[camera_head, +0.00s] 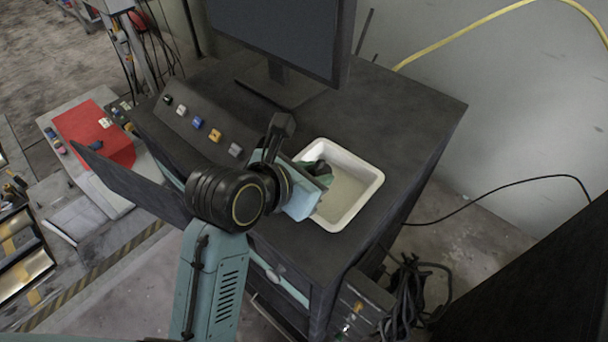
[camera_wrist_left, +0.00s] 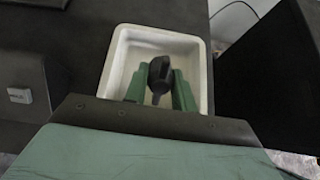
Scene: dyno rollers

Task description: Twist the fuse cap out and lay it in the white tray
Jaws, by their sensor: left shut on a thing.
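The white tray (camera_head: 360,200) stands on the dark cabinet top, right of the control panel; it also shows in the left wrist view (camera_wrist_left: 205,75). My left gripper (camera_head: 318,168) reaches over the tray. In the left wrist view its two green fingers (camera_wrist_left: 160,88) are shut on a dark fuse cap (camera_wrist_left: 158,73), which sits between them over the tray. I cannot tell whether the cap touches the tray floor. In the head view the cap is mostly hidden by the gripper. My right gripper is not in view.
A monitor (camera_head: 283,35) stands behind the tray. A sloped panel with coloured switches (camera_head: 197,122) lies to the left. A red box (camera_head: 97,135) is farther left. Cables (camera_head: 408,300) hang at the cabinet's right side. The tray's right part is bare.

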